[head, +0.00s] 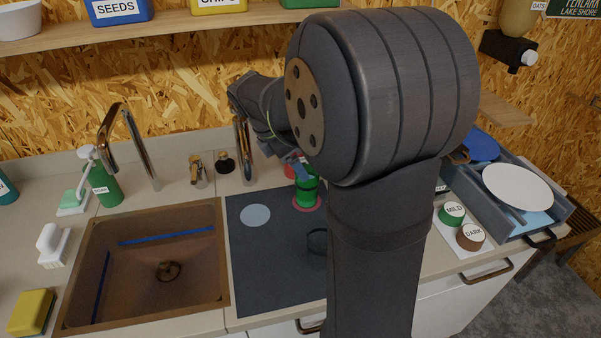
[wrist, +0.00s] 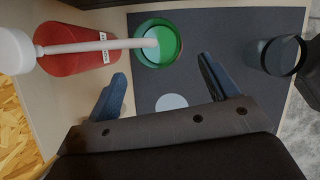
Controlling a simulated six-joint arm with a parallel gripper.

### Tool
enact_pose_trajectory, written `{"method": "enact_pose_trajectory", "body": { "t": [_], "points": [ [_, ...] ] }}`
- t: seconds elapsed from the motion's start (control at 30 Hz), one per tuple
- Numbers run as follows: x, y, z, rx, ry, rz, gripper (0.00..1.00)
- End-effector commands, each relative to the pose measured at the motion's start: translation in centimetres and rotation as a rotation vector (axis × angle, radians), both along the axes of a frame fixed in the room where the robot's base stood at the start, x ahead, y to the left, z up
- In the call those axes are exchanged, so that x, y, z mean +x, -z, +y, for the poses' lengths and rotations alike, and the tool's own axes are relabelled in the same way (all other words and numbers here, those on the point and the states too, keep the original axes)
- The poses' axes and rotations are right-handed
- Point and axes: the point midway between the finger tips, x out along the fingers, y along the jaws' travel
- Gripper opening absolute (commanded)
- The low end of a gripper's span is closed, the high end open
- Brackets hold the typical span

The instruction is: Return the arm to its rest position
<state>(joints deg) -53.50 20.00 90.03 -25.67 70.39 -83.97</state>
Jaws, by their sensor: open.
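My arm fills the middle of the head view and reaches over the dark mat (head: 262,270). My gripper (head: 300,160) is at the back of that mat, partly hidden by my arm. In the wrist view my gripper (wrist: 161,68) is open, its two blue fingers apart with nothing held between them. A green cup (head: 306,192) stands upright on a red round spot at the back of the mat. In the wrist view the cup (wrist: 142,58) is just beyond the fingertips. Whether a finger touches it, I cannot tell.
A dark glass (head: 317,240) stands on the mat, partly behind my arm. A red pump bottle (wrist: 75,62) is beside the green cup. The sink (head: 140,290) lies left. Mild and dark jars (head: 452,214) and a dish rack (head: 545,220) stand right. A shelf (head: 150,30) runs above.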

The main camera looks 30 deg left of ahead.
Motion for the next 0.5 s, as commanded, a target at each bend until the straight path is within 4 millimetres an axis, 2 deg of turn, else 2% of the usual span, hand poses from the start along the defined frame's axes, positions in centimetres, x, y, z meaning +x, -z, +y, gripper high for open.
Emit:
{"method": "enact_pose_trajectory", "body": {
  "t": [0.2, 0.5],
  "points": [
    [-0.7, -1.8, 0.4, 0.000, 0.000, 0.000, 0.79],
    [-0.7, -1.9, 0.4, 0.000, 0.000, 0.000, 0.79]
  ]
}}
